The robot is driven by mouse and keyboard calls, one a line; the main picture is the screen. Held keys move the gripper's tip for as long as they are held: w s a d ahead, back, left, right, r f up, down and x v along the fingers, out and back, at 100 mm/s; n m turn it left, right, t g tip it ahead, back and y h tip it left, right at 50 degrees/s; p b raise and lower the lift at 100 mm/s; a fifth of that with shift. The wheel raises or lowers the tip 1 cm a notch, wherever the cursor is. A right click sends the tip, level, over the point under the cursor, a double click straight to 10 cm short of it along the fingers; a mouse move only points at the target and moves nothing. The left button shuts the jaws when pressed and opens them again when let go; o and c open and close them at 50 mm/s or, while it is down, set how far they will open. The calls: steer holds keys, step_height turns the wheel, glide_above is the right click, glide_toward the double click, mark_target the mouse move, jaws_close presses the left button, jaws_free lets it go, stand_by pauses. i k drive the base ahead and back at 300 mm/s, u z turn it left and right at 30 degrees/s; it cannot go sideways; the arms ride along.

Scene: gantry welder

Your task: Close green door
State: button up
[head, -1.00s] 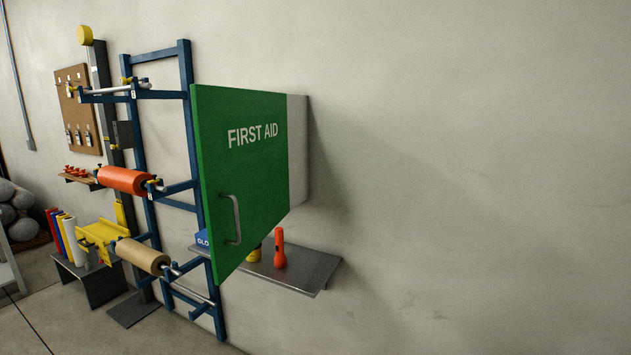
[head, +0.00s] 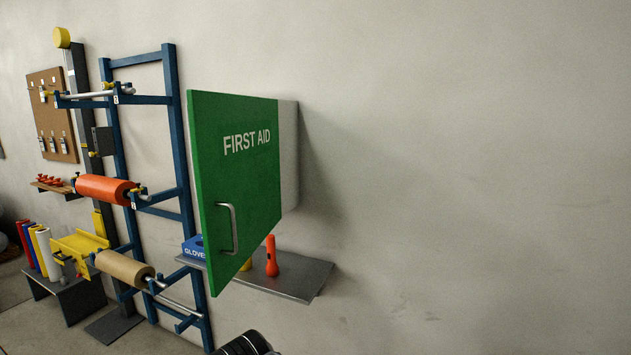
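The green door (head: 240,180) is marked FIRST AID and belongs to a white cabinet (head: 289,155) on the wall. It stands open, swung out from the wall, with its lettered face toward me. A grey bar handle (head: 232,229) is near its lower left edge. The inside of the cabinet is hidden behind the door. A black ribbed part, perhaps of my arm, shows at the bottom edge below the door. My gripper's fingers are not in view.
Below the cabinet, a grey shelf (head: 300,281) holds an orange flashlight (head: 272,256) and a blue gloves box (head: 194,248). A blue rack (head: 176,135) with an orange roll (head: 104,188) and a tan roll (head: 124,268) stands left. The wall at right is bare.

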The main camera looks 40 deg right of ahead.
mark_target(235, 137)
steer(key=z, duration=0.75)
steer(key=i, duration=0.5)
steer(key=z, duration=1.05)
steer(key=k, duration=0.9)
steer(key=u, duration=0.7)
